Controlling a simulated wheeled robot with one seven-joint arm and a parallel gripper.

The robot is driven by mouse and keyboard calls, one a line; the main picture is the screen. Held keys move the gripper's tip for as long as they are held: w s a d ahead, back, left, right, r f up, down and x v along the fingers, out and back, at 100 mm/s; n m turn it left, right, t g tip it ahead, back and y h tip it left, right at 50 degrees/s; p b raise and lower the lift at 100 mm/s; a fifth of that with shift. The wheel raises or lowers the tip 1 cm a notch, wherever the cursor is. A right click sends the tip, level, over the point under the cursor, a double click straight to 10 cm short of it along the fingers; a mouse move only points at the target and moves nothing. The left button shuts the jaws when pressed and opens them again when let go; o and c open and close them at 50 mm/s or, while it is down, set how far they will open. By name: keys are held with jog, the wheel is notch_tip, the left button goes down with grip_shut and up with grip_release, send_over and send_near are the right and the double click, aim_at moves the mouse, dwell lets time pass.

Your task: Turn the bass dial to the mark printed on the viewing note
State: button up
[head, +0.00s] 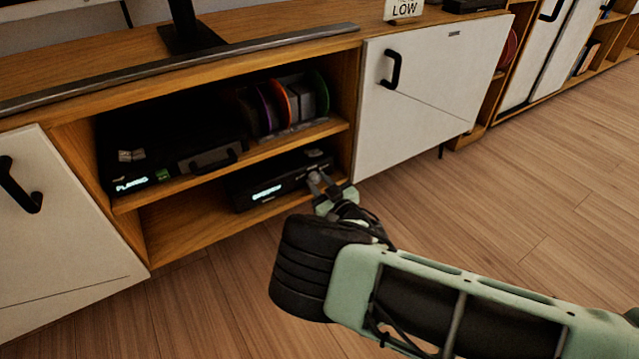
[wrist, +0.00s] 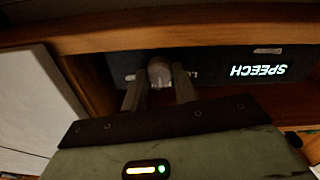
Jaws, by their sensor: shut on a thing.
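The viewing note (head: 404,10) stands on top of the cabinet at the upper edge of the head view and reads "LOW". A black amplifier (head: 268,185) sits on the lower shelf of the open bay, with a lit display. In the wrist view the amplifier (wrist: 215,78) appears upside down, and its display reads "SPEECH". My gripper (head: 318,180) is at the right end of the amplifier's front. In the wrist view my gripper (wrist: 160,80) is shut on a pale round dial (wrist: 159,70), one finger each side. Marks around the dial are mostly hidden; letters beside it are partly covered.
A black player (head: 160,160) with a lit display and several coloured discs (head: 285,103) are on the shelf above. White doors with black handles flank the bay, one at right (head: 425,90). A soundbar (head: 190,65) lies along the cabinet top. Floor in front is clear.

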jog(key=shift+r+n+p, duration=0.1)
jog(key=shift+n+p, duration=0.2)
jog(key=shift+p, duration=0.05)
jog(key=shift+r+n+p, duration=0.1)
jog(key=shift+n+p, duration=0.4)
jog(key=shift+p, duration=0.15)
jog(key=n+p, duration=0.1)
jog(key=n, duration=0.1)
jog(key=shift+n, duration=0.3)
jog(key=n+p, duration=0.1)
jog(key=n, duration=0.3)
jog(key=shift+f, duration=0.2)
jog(key=shift+f+n, duration=0.1)
jog(key=shift+n, duration=1.8)
jog(key=o, duration=1)
jog(key=shift+c, duration=0.2)
